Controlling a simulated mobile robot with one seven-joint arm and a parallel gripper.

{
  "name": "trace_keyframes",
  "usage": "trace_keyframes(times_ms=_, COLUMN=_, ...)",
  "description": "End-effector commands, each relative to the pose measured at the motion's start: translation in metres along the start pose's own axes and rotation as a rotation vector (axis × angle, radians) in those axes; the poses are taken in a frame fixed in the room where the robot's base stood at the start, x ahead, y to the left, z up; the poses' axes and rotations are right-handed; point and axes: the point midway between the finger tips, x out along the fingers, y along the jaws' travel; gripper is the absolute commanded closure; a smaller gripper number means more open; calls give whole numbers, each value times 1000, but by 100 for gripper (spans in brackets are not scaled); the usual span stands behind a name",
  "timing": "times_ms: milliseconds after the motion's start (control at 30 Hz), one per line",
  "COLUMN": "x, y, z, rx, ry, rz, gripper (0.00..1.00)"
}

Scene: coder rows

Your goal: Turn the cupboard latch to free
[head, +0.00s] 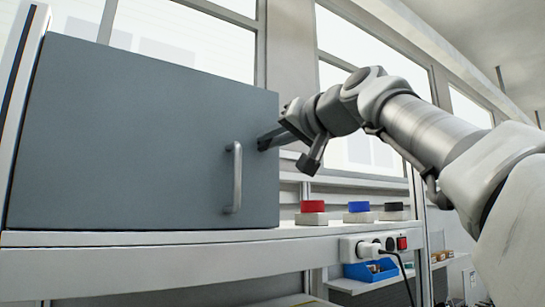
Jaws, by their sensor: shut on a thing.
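The grey cupboard (130,140) stands on the white shelf at the left, its door closed. A silver vertical bar handle (236,178) is on the door near its right edge. My gripper (266,142) reaches in from the right, with its fingers at the door's right edge, just above and to the right of the handle. It is shut on a small dark part there, which I take to be the latch (263,144). The fingers mostly hide the latch, so its angle cannot be told.
Red (312,207), blue (358,207) and black (393,206) buttons on pale bases stand on the shelf (150,262) right of the cupboard. A plug and red switch (402,243) are on the front edge. A blue bin (370,270) sits lower. Windows are behind.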

Motion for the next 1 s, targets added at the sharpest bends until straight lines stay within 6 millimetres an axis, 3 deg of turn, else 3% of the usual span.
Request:
trace_keyframes(times_ms=500, x=0, y=1, z=1, rx=-379, ry=0, rz=1, gripper=100)
trace_keyframes(times_ms=1000, x=0, y=0, z=0, rx=-477, ry=0, rz=0, gripper=100)
